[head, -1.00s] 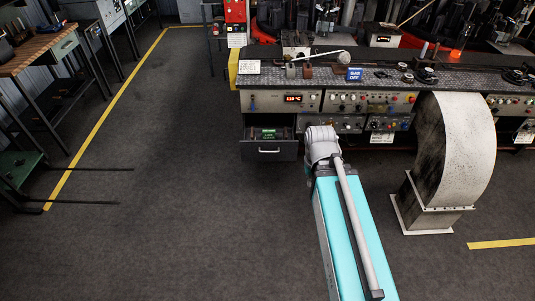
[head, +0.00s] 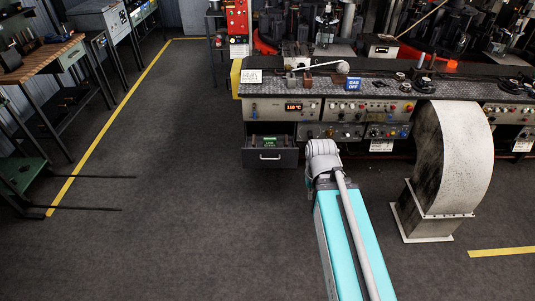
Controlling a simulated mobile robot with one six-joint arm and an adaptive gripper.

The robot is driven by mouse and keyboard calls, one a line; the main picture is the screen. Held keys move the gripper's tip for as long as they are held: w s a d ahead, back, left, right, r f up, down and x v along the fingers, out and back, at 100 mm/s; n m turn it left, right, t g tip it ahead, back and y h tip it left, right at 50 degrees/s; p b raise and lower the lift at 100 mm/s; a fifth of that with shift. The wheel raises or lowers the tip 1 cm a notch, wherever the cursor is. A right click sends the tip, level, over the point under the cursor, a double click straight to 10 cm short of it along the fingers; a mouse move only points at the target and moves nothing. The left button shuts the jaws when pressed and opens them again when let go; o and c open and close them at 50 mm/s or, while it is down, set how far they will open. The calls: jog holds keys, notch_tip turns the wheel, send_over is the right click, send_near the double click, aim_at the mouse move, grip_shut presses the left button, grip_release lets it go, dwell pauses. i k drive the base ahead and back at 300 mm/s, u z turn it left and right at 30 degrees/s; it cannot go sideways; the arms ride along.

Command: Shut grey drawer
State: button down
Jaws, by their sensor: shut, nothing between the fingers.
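The grey drawer (head: 254,158) stands pulled out under the left end of the control bench. Its dark front has a pale handle (head: 270,157) and is seen from above. Inside the open top, a green-labelled item (head: 270,142) and other small dark things show. My arm reaches forward from the bottom of the head view, and its grey joint is just right of the drawer front in the picture. My gripper is hidden beyond or below that joint, so I cannot see whether it touches the drawer.
The control bench (head: 345,89) runs across the back right, with knobs, a red display (head: 293,107) and a blue GAS OFF sign (head: 353,84). A curved white duct (head: 455,150) stands on the floor right of my arm. Open floor (head: 180,200) lies to the left.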

aim_at(260, 156)
jog(key=u, duration=0.45)
jog(key=i, duration=1)
